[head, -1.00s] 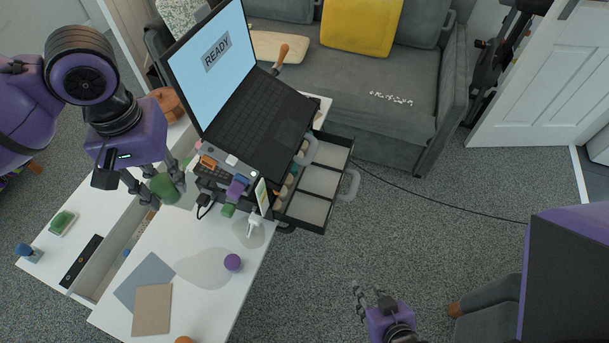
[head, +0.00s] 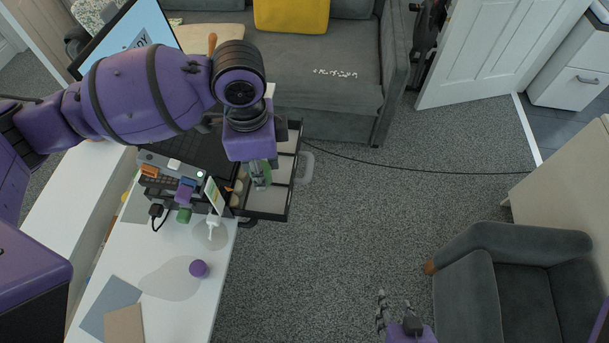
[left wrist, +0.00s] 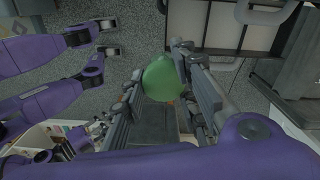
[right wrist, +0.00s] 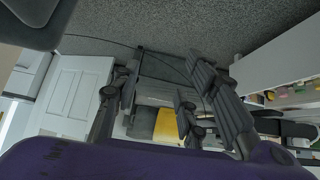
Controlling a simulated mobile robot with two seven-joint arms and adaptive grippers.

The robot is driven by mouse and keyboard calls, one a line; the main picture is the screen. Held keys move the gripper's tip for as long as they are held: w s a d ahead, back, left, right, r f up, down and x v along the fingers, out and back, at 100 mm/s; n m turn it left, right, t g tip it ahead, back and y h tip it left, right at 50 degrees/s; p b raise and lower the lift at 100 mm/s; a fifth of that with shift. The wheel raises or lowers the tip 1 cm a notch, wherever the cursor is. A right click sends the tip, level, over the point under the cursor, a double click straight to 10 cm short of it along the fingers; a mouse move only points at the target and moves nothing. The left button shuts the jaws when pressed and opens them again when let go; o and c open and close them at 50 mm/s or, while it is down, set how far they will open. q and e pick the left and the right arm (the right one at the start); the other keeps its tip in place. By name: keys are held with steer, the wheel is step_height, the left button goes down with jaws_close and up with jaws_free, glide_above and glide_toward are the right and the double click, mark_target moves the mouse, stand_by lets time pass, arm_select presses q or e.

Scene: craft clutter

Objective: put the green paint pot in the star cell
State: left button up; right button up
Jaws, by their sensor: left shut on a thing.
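The green paint pot (head: 261,174) is held in my left gripper (head: 263,166) above the open compartment tray (head: 290,188), which sticks out beside the table. The pot also shows between the fingers in the left wrist view (left wrist: 164,78), with the tray (left wrist: 225,48) toward the upper right there. The arm and gripper cover part of the tray. I cannot make out a star mark on any cell. My right gripper (head: 395,314) is empty with its fingers apart, low over the floor; its spread fingers also show in the right wrist view (right wrist: 158,95).
A grey armchair (head: 470,270) stands at right; the carpet between is clear.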

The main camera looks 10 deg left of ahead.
arm_select(q)
steer(key=s+d+f+m+b, duration=0.1)
steer(key=d+f+m, duration=0.2)
steer(key=f+m, duration=0.5)
steer(key=s+d+f+m+b, duration=0.1)
steer(key=s+d+f+m, duration=0.2)
steer(key=m, duration=1)
steer(key=w+a+f, duration=0.4)
steer(key=w+a, duration=0.2)
steer(key=w, duration=0.1)
steer(key=shift+w+a+f, duration=0.15)
steer(key=shift+w+f, duration=0.1)
steer(key=shift+w, duration=0.15)
steer(key=f, duration=0.1)
steer(key=w+a+f, duration=0.2)
steer(key=f, duration=0.1)
steer(key=shift+f, duration=0.1)
steer(key=shift+w+a+f, duration=0.25)
steer(key=shift+w+f, duration=0.05)
steer(key=shift+f, duration=0.1)
steer(key=f, duration=0.3)
steer(key=shift+w+a+f, duration=0.15)
steer(key=shift+w+a, duration=0.05)
steer(key=shift+a, duration=0.05)
steer(key=shift+f, duration=0.25)
